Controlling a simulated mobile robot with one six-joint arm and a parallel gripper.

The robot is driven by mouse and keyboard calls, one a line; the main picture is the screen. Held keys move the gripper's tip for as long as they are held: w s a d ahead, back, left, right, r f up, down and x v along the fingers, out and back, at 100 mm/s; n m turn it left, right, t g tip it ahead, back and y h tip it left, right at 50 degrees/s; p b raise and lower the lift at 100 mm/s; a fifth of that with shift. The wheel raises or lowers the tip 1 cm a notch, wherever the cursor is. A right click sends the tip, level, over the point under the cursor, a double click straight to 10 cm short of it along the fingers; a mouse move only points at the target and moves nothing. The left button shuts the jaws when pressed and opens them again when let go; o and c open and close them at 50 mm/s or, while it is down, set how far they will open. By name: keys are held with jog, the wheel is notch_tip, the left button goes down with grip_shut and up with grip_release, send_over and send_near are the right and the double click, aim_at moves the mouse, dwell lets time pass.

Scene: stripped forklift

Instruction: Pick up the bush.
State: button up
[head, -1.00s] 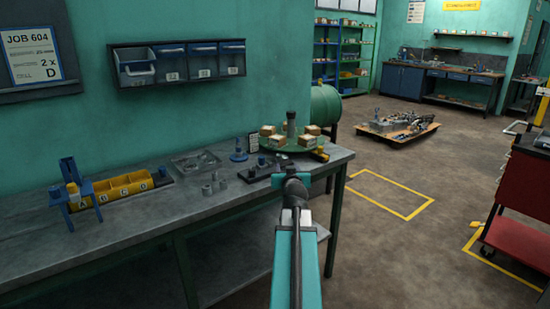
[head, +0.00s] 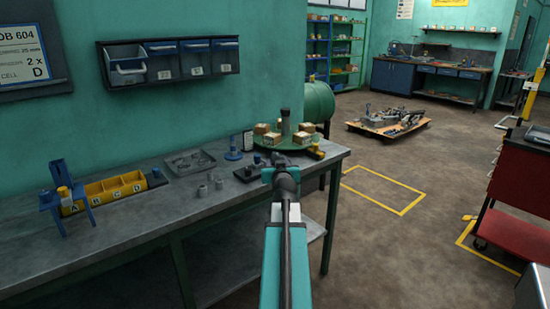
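A few small grey metal cylinders stand on the grey workbench (head: 130,222), right of the yellow lettered bin; one of these cylinders (head: 203,191) is nearest the front edge. I cannot tell for sure which of them is the bush. Behind them a shallow grey tray (head: 189,162) holds small metal parts too small to tell apart. My gripper (head: 281,170) is at the far end of my teal arm, seen from behind, over or near the bench's right end and apart from the cylinders. Its fingertips are hidden, so its opening does not show.
A yellow bin (head: 115,187) with a blue stand (head: 56,200) is at bench left. A blue post part (head: 233,146), a dark fixture (head: 249,173) and a green turntable (head: 280,142) with boxes stand further right. A red cart (head: 522,180) is at right; open floor lies between.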

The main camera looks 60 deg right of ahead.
send_near(275, 153)
jog(key=shift+p+x, duration=0.4)
jog(key=shift+x, duration=0.85)
jog(key=shift+w+a, duration=0.15)
jog(key=shift+w, duration=0.05)
jog(key=shift+p+x, duration=0.6)
jog(key=shift+x, duration=1.95)
jog(key=shift+s+f, duration=0.1)
grip_shut()
